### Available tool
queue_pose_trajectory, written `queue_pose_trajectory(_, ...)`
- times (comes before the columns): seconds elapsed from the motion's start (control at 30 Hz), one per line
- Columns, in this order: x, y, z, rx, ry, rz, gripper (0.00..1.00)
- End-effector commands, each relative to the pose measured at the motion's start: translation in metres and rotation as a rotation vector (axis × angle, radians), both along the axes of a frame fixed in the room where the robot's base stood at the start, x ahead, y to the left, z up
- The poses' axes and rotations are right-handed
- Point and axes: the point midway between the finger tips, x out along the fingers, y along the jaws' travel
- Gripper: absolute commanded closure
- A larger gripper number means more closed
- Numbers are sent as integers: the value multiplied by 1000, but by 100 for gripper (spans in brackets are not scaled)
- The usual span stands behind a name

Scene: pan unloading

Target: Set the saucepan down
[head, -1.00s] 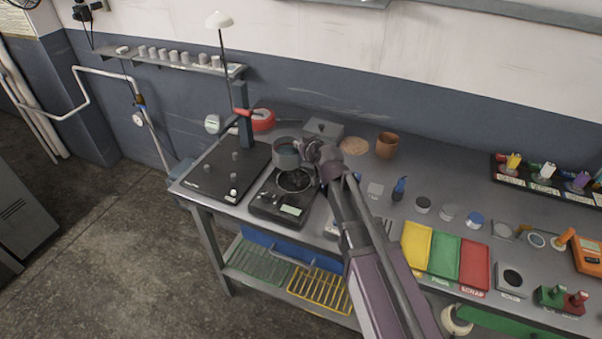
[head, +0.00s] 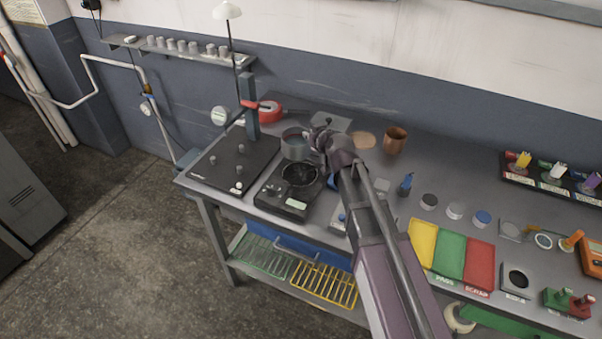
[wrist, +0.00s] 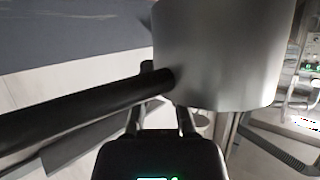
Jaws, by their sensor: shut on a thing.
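The grey saucepan (head: 295,145) is at the back edge of the black hot plate (head: 287,190) in the head view. It looks level, and I cannot tell whether it touches anything beneath. My gripper (head: 322,138) is to its right. In the wrist view, the silver pan body (wrist: 222,55) fills the upper right, and its black handle (wrist: 75,102) runs left. My gripper (wrist: 162,108) is shut on the handle close to the body. The hot plate's round grate is bare in front of the pan. The pan's underside is hidden.
A black board with small knobs (head: 220,175) lies left, below a blue post. A red pan (head: 269,111), a flat grey plate (head: 330,121), a round tan mat (head: 363,141) and a copper cup (head: 395,140) stand behind. Coloured trays (head: 451,255) lie right.

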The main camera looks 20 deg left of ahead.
Motion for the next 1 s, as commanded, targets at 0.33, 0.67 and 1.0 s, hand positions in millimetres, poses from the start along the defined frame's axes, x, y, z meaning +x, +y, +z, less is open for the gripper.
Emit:
queue_pose_trajectory(0.33, 9, -3, 3, -22, 21, 94, 100)
queue_pose_trajectory(0.67, 10, -4, 3, -25, 22, 117, 100)
queue_pose_trajectory(1.0, 10, -5, -2, -25, 22, 116, 100)
